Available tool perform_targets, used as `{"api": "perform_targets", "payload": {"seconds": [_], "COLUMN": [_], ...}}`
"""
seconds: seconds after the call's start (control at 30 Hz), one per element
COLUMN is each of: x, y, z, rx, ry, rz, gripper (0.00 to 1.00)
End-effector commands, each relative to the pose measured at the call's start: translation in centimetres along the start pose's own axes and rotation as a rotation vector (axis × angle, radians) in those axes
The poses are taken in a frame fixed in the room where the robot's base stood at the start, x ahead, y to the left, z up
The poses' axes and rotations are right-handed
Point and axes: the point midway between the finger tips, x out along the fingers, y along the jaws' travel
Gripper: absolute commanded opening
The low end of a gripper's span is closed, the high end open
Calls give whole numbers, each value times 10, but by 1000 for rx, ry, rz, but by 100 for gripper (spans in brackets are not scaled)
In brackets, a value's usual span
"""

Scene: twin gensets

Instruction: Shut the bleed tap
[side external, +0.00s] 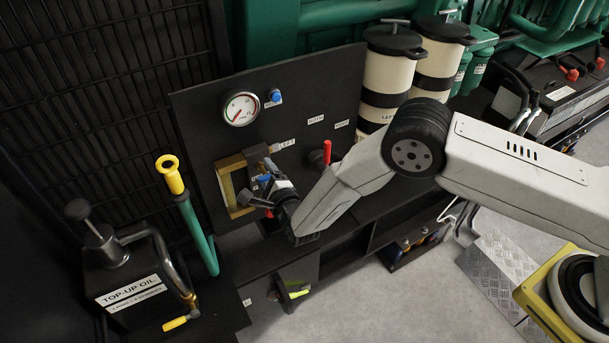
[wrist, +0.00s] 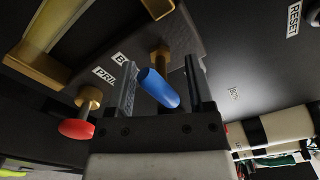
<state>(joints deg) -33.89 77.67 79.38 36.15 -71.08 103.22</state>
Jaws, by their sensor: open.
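The tap with the blue handle (wrist: 158,88) is on a brass stem in the wrist view, beside a label (wrist: 121,59) of which only a "B" shows. I take it for the bleed tap. My gripper (wrist: 162,72) is open, with one finger on each side of the blue handle in that view. The handle slants between the fingers; I cannot tell whether either touches it. In the side external view my gripper (side external: 264,183) is at the panel beside a brass-framed window, and hides most of the tap.
A red-handled tap (wrist: 76,128) by a partly hidden "PRI" label sits close by at lower left. The dark panel (side external: 200,115) carries a gauge (side external: 241,108), a blue knob (side external: 276,96) and a red lever (side external: 327,152). The brass-framed window (side external: 230,188) is just left of my gripper.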

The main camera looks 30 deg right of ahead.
Motion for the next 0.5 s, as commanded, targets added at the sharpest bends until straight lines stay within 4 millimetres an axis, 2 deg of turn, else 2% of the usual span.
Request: {"api": "perform_targets", "payload": {"seconds": [0.27,0.5], "x": [-14,-40], "y": [0,1], "z": [1,1], "rx": [-1,-1], "ry": [-1,-2], "rz": [1,2], "gripper": [67,67]}}
